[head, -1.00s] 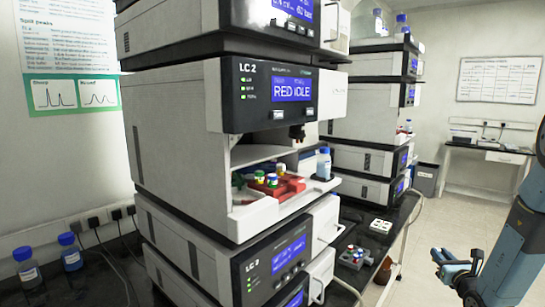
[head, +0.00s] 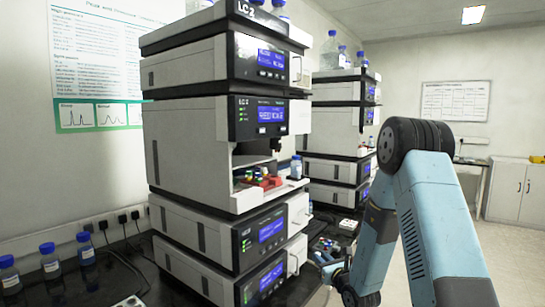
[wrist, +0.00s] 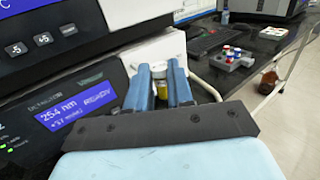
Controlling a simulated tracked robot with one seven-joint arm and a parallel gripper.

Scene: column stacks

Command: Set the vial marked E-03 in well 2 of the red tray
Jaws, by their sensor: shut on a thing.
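The red tray (head: 270,182) sits in the open bay of the LC 2 stack in the head view, with several capped vials on it. Its well numbers are too small to read. My gripper (head: 328,266) is low at the right of the stack, outside the bay. In the wrist view my gripper (wrist: 160,82) is shut on a small vial (wrist: 161,93) with a yellow lower part, between its two blue fingers. No marking on this vial can be read, so I cannot tell whether it is E-03. The red tray is out of the wrist view.
A grey rack (wrist: 232,58) with red and blue caps stands on the dark bench beyond my gripper. A blue-capped bottle (head: 296,167) stands at the bay's right edge. Module fronts (wrist: 65,115) rise close at left. A brown bottle (wrist: 269,79) is beyond the bench edge.

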